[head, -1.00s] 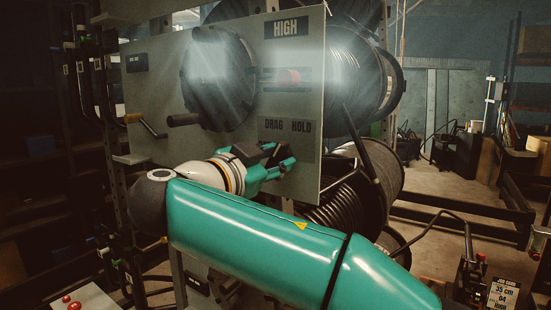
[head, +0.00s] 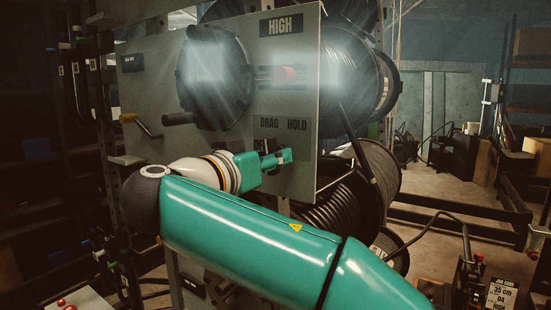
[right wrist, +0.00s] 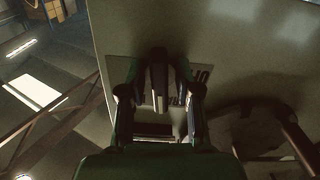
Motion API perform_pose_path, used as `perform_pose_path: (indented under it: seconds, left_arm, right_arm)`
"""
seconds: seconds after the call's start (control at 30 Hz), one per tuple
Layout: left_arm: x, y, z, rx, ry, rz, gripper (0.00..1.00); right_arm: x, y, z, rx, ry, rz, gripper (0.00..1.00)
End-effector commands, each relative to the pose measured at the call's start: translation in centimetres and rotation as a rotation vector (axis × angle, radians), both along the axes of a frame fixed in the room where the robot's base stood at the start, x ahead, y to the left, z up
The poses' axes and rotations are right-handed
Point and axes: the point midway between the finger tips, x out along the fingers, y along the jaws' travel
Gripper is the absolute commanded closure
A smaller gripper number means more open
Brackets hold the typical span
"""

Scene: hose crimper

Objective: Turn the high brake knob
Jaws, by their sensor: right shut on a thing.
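The grey panel (head: 300,190) carries a HIGH label (head: 281,27) at its top and a DRAG / HOLD plate (head: 297,126) lower down. The high brake knob is mostly hidden behind my gripper in the head view. In the right wrist view the dark bar-shaped knob (right wrist: 158,82) stands out from the plate between my fingertips. My right gripper (head: 276,156) is at the plate and shut on this knob; it also shows in the right wrist view (right wrist: 159,95). My left gripper is not in view.
A big black reel drum (head: 212,80) with a crank handle (head: 182,118) is above my right gripper. A red part (head: 288,73) shows in a panel slot. Hose reels (head: 335,210) stand behind the panel.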

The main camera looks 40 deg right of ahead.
Motion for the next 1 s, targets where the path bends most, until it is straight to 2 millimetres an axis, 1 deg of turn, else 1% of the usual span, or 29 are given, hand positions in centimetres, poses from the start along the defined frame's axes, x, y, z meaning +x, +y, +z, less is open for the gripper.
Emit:
perform_pose_path:
  seconds: [0.03,0.23,0.5,0.7,1.0]
  left_arm:
    - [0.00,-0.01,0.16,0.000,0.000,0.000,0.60]
    - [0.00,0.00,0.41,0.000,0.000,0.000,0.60]
    - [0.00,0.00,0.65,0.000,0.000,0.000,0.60]
    - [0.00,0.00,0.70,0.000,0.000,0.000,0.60]
    - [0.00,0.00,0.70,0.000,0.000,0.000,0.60]
  right_arm:
    - [0.18,0.29,0.39,-0.025,0.033,0.013,1.00]
    - [0.20,0.33,0.43,-0.085,0.179,0.014,1.00]
    - [0.23,0.38,0.38,-0.138,0.302,0.015,1.00]
    - [0.25,0.41,0.35,-0.152,0.338,0.015,1.00]
    - [0.26,0.44,0.33,-0.155,0.344,0.016,1.00]
